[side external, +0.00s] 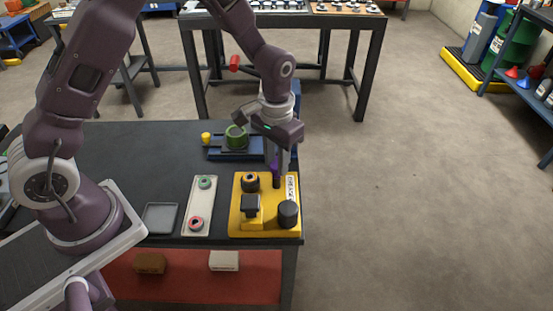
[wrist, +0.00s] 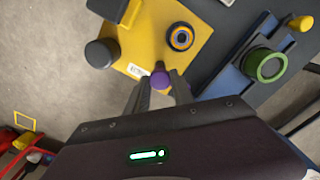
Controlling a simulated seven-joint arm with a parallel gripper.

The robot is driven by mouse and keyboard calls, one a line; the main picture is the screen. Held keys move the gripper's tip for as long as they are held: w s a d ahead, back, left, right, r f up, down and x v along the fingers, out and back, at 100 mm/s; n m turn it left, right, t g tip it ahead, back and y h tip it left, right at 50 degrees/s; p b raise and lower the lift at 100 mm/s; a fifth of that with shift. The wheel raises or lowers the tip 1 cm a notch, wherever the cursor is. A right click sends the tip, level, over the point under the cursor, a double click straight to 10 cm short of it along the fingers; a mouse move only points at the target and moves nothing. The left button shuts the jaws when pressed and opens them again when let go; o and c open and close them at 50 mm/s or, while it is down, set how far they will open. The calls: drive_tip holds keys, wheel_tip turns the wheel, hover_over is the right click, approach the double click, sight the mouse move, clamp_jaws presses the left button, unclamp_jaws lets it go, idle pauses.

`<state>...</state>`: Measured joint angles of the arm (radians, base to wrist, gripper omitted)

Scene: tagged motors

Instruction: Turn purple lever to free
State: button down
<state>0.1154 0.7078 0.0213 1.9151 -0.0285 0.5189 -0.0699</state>
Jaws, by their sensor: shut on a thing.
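The purple lever (wrist: 160,77) stands at the edge of the yellow base (wrist: 203,20), beside a white label (wrist: 136,71). My gripper (wrist: 159,88) is shut on the purple lever, with one finger on each side of it in the wrist view. In the side view the lever (side external: 275,168) shows as a small purple patch between the fingers of my gripper (side external: 279,170), at the back right of the yellow base (side external: 237,228). The label (side external: 292,187) there carries dark writing, too small to read. The lower part of the lever is hidden.
The yellow base also bears a black cylinder (side external: 288,213), a black block (side external: 250,205) and a dark ring with an orange centre (side external: 250,182). A blue fixture with a green ring (side external: 236,136) stands behind. A pale tray with two rings (side external: 200,208) lies left.

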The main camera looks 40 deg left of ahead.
sight(276, 165)
idle(0.4)
drive_tip(key=c, duration=1.1)
unclamp_jaws()
wheel_tip(276, 165, up, 7)
drive_tip(key=shift+r, duration=0.1)
drive_tip(key=s+a+r+t, duration=0.2)
drive_tip(key=s+r, duration=0.3)
drive_tip(key=r, duration=0.5)
drive_tip(key=s+a+r+t, duration=0.1)
drive_tip(key=s+r, duration=0.2)
drive_tip(key=s, duration=0.6)
drive_tip(key=s+a+r+t, duration=0.1)
drive_tip(key=s+r+t, duration=0.1)
drive_tip(key=s, duration=0.7)
drive_tip(key=shift+r+t, duration=0.3)
drive_tip(key=shift+r, duration=0.35)
